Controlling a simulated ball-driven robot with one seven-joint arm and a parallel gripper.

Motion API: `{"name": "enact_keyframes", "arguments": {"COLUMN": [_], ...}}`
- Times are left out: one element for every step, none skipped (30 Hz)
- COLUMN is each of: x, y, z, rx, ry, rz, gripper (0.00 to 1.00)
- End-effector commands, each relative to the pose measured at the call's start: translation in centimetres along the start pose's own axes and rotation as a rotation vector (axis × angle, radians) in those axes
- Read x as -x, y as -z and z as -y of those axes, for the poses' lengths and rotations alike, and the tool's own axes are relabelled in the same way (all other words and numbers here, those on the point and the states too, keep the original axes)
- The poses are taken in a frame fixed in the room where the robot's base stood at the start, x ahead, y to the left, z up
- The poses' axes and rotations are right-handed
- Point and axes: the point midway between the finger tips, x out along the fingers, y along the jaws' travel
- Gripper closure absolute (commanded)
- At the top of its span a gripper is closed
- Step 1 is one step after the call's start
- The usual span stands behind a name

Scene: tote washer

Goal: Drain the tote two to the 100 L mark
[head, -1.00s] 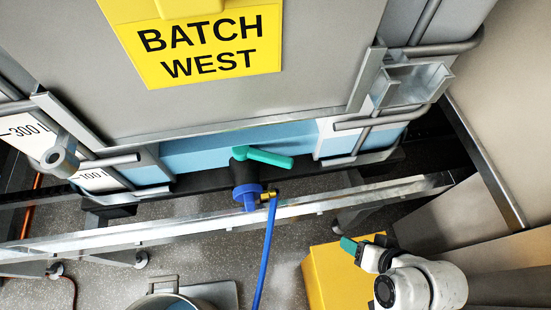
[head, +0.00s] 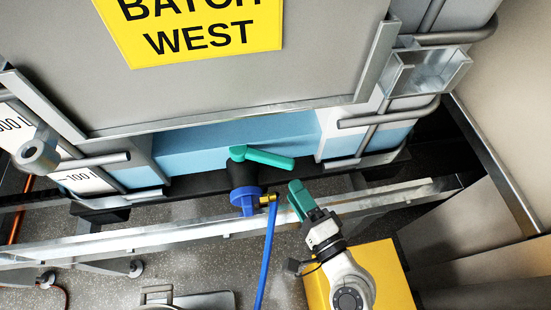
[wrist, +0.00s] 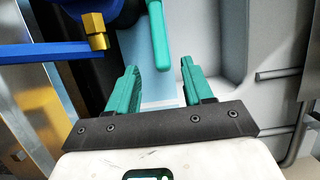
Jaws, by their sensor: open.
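The tote (head: 235,150) is a grey-framed tank with light blue walls and a yellow "BATCH WEST" sign (head: 205,35). A white scale strip with a "100 L" mark (head: 80,180) shows at its left. At the bottom front is a dark valve with a green lever (head: 263,158), which points right. A blue collar (head: 244,198) and a brass fitting with a blue hose (head: 268,235) sit below it. The lever's end also shows in the wrist view (wrist: 160,40). My gripper (head: 297,200), with green fingers, is open and empty, below and right of the lever, apart from it. In the wrist view (wrist: 160,75) the lever lies beyond the fingertips, between their lines.
A metal rail (head: 150,238) runs across in front of the tote, below the valve. A yellow box (head: 385,270) stands on the floor under my arm. A metal pot (head: 185,300) is at the bottom left. A grey panel (head: 510,130) closes the right side.

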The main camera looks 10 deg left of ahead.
Motion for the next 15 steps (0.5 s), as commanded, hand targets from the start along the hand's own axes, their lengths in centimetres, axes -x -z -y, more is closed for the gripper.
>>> {"name": "enact_keyframes", "arguments": {"x": [-0.5, -0.8, -1.3, -1.8, -2.3, -3.0, -3.5, -4.1, -4.8, -5.4, -5.9, -6.6, -7.1, -7.5, -8.1], "y": [0.0, 0.0, 0.0, 0.0, 0.0, 0.1, 0.0, 0.0, 0.0, 0.0, 0.0, 0.0, 0.0, 0.0, 0.0], "z": [0.3, 0.3, 0.4, 0.4, 0.5, 0.5, 0.5, 0.5, 0.5, 0.5, 0.5, 0.4, 0.4, 0.4, 0.4], "rx": [0.000, 0.000, 0.001, 0.002, 0.002, 0.003, 0.003, 0.003, 0.003, 0.004, 0.004, 0.003, 0.004, 0.004, 0.004], "ry": [0.001, 0.001, 0.001, 0.001, 0.001, 0.001, 0.001, 0.001, 0.000, 0.000, 0.000, 0.000, 0.000, 0.000, -0.001], "rz": [0.000, 0.001, 0.002, 0.002, 0.001, 0.001, 0.001, 0.002, 0.002, 0.002, 0.002, 0.002, 0.002, 0.003, 0.002], "gripper": [0.49, 0.49, 0.49, 0.49, 0.49, 0.49, 0.49, 0.49, 0.49, 0.49, 0.49, 0.49, 0.49, 0.49, 0.49]}}
